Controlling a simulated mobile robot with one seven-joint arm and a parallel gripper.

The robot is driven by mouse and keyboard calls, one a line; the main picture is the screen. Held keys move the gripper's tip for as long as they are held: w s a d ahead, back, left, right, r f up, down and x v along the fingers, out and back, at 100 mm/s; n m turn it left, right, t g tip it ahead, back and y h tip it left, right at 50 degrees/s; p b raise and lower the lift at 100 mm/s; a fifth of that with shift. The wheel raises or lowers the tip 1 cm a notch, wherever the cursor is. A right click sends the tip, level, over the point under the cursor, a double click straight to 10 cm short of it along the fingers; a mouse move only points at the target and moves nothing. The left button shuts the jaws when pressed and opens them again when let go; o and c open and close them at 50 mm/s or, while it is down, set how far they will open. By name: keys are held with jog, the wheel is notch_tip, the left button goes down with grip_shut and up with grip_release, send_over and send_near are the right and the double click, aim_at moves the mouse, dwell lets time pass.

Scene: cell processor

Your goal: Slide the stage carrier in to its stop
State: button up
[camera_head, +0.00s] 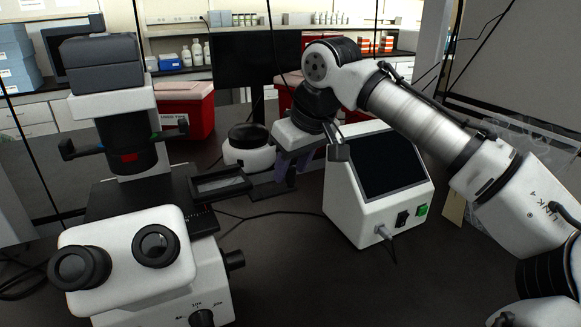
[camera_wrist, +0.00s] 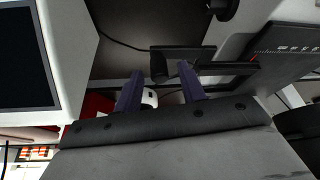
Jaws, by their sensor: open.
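The stage carrier (camera_head: 219,184) is a dark rectangular frame sticking out from the right side of the microscope stage (camera_head: 130,201). A dark bar with an upright tab (camera_head: 265,189) extends from its right end. My gripper (camera_head: 284,178) is at this tab, pointing down. In the wrist view, the two purple fingers of my gripper (camera_wrist: 160,72) are apart, with the dark tab (camera_wrist: 158,66) showing between their tips. I cannot tell whether either finger touches it. The carrier frame (camera_wrist: 228,76) shows to the right of the fingers there.
The white microscope (camera_head: 140,250) stands at the left. A white box with a dark screen (camera_head: 375,190) stands close right of my gripper. A round white device (camera_head: 248,155) is behind. A black cable (camera_head: 285,213) lies on the dark bench, which is clear in front.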

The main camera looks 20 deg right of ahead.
jog(key=shift+x, duration=0.85)
jog(key=shift+c, duration=0.4)
grip_shut()
